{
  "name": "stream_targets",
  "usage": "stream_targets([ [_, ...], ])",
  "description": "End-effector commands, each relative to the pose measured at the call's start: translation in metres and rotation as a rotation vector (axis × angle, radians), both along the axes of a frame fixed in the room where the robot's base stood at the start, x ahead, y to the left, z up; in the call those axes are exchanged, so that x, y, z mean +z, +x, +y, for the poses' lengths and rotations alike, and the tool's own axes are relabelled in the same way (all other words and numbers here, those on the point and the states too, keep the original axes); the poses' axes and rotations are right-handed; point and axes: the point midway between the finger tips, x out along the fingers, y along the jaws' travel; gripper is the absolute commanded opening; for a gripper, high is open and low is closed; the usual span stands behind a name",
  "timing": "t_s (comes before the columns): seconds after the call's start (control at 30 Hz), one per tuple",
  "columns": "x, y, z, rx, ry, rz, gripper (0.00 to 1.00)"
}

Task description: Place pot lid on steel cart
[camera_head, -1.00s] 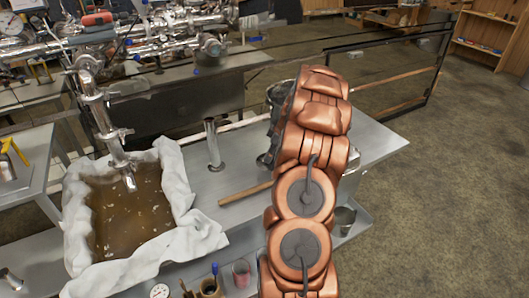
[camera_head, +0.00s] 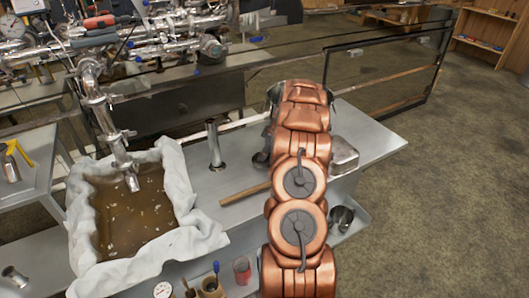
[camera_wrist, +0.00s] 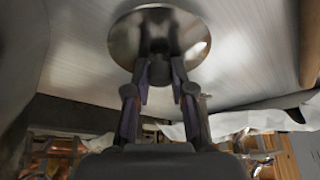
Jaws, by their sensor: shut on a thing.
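The pot lid (camera_wrist: 125,40) is a shiny round metal disc in the wrist view. My gripper (camera_wrist: 160,75) is shut on the knob at its middle. The lid is over a brushed steel surface; I cannot tell if it touches it. In the head view, the steel cart's flat top (camera_head: 372,140) spreads on both sides of my copper arm, with a lower shelf in front. My arm hides the gripper and most or all of the lid there.
A cloth-lined basin (camera_head: 140,215) of brown liquid is at left under a steel pipe. An upright steel tube (camera_head: 215,145), a wooden stick (camera_head: 245,194) and a steel pan (camera_head: 343,154) are on the top. A metal cup (camera_head: 342,218) sits on the lower shelf. Bare top lies at right.

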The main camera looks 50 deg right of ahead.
Motion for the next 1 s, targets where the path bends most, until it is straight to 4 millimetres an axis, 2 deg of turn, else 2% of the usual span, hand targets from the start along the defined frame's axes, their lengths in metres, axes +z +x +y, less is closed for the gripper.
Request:
stream_targets([
  [0.43, -0.0064, 0.0004, -0.0004, 0.000, -0.002, -0.002, 0.00],
  [0.47, -0.0055, 0.0003, -0.0005, 0.000, -0.002, -0.002, 0.25],
  [0.67, -0.0050, 0.0003, -0.0005, 0.000, -0.003, -0.001, 0.46],
  [0.7, -0.0050, 0.0003, -0.0005, 0.000, -0.003, -0.001, 0.48],
  [1.0, -0.0039, 0.0002, -0.0006, 0.000, -0.002, -0.001, 0.48],
])
